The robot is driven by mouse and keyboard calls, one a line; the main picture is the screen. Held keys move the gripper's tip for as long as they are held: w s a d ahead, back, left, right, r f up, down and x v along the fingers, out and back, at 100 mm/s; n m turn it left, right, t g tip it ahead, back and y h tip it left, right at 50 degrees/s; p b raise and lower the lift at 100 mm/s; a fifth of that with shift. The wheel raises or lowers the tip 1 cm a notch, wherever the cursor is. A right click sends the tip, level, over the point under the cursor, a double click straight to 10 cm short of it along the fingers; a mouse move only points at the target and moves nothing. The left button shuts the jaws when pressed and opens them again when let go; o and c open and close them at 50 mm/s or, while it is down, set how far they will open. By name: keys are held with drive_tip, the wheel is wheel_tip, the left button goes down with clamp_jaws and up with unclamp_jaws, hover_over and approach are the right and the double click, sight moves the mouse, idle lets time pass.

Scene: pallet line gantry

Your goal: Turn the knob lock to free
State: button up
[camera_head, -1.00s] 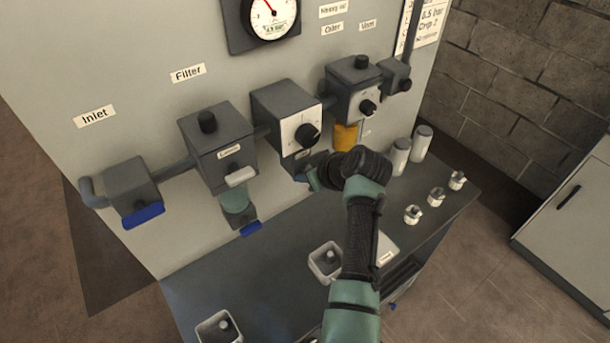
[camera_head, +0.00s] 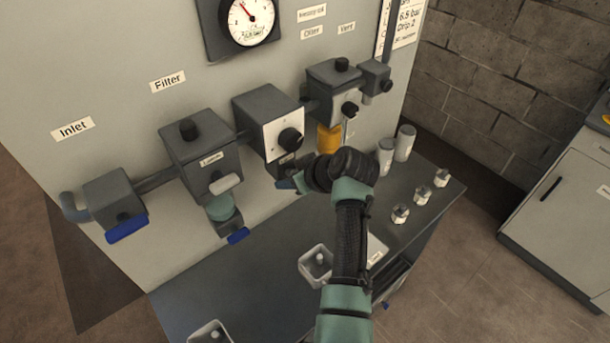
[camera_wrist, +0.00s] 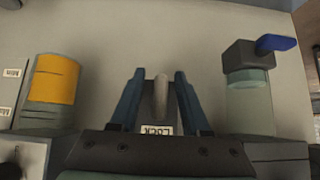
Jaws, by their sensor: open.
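The regulator box with a white dial plate and black knob (camera_head: 291,141) is on the wall panel in the head view. A small tag (camera_head: 286,159) sits under it, partly hidden by my arm. In the wrist view a pale grey lever (camera_wrist: 161,92) stands on a dark mount with an upside-down label reading LOCK (camera_wrist: 158,130). My gripper (camera_wrist: 160,75) is open, with one blue finger on each side of the lever and a gap on both sides. In the head view my gripper (camera_head: 290,184) is just below the knob box, its fingers mostly hidden by my wrist.
A yellow cylinder (camera_head: 328,139) hangs close to my wrist, also seen at left in the wrist view (camera_wrist: 55,80). A clear bowl with a blue handle (camera_wrist: 275,45) is on the other side. The bench below holds white cups (camera_head: 316,263) and small metal fittings (camera_head: 400,213).

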drive_tip(key=b+v, duration=0.2)
drive_tip(key=v, duration=1)
drive_tip(key=shift+r, duration=0.1)
